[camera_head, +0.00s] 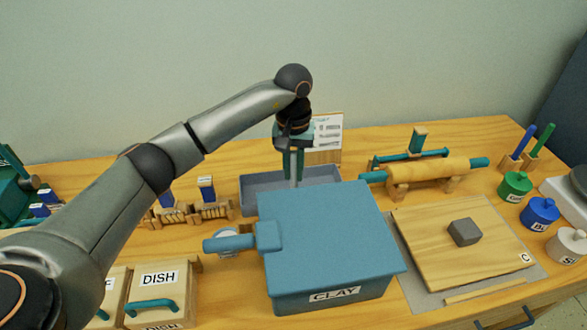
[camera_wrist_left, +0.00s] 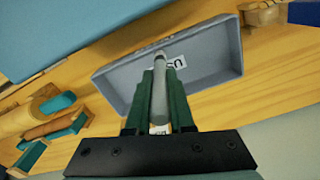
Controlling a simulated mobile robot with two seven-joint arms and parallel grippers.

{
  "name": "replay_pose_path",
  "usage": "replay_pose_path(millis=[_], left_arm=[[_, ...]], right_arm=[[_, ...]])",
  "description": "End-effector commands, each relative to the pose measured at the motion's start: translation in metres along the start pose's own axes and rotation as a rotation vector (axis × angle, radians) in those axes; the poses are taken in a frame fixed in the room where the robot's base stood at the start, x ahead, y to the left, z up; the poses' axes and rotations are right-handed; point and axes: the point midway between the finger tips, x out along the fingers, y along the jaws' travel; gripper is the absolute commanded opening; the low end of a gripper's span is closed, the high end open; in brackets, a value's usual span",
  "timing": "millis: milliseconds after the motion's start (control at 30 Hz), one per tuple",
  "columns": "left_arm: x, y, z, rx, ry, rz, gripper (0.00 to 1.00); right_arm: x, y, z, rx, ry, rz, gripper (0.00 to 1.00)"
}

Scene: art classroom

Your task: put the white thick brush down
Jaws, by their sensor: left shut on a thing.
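My left gripper (camera_head: 290,160) points down over a grey tray (camera_head: 318,174) behind the blue CLAY box. It is shut on a thin pale grey-white rod, the white thick brush (camera_head: 295,171), which hangs about upright. In the left wrist view the brush (camera_wrist_left: 159,100) lies between the green fingers (camera_wrist_left: 160,88), its end in front of the tray (camera_wrist_left: 214,68). A partly hidden label starting with "US" shows on the tray. I cannot tell whether the brush touches the tray floor. My right gripper is not in view.
The blue CLAY box (camera_head: 330,230) stands just in front of the tray. A wooden rolling pin on a stand (camera_head: 430,171) is to the right, and brush racks (camera_head: 205,210) are to the left. A card (camera_head: 327,130) stands behind. The tray looks empty where it shows.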

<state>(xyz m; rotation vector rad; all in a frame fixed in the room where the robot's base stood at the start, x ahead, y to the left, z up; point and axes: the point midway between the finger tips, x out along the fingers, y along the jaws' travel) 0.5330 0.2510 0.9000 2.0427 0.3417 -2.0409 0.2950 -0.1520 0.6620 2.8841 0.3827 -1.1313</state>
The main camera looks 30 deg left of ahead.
Motion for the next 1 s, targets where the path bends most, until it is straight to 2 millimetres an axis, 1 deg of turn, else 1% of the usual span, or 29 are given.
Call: replay_pose_path(millis=[167, 200, 467, 667, 767, 867, 967, 1000], left_arm=[[0.003, 0.000, 0.000, 0.000, -0.001, 0.000, 0.00], [0.004, 0.000, 0.000, 0.000, -0.001, 0.000, 0.22], [0.003, 0.000, 0.000, -0.001, -0.001, 0.000, 0.51], [0.003, 0.000, 0.000, -0.001, -0.001, 0.000, 0.51], [-0.001, 0.000, 0.000, 0.000, -0.001, 0.000, 0.51], [-0.010, 0.000, 0.000, 0.000, 0.001, 0.000, 0.51], [-0.029, 0.000, -0.001, -0.001, 0.004, 0.001, 0.51], [-0.038, 0.000, -0.001, -0.001, 0.004, 0.001, 0.51]], right_arm=[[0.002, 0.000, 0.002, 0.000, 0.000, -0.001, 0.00], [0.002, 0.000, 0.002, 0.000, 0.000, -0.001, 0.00], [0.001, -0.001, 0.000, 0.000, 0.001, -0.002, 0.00], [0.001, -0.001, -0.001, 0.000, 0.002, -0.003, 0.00], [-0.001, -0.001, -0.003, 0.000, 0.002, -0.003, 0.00], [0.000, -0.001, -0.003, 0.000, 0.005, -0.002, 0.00], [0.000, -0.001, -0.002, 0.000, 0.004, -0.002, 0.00], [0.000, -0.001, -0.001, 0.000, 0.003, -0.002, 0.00]])
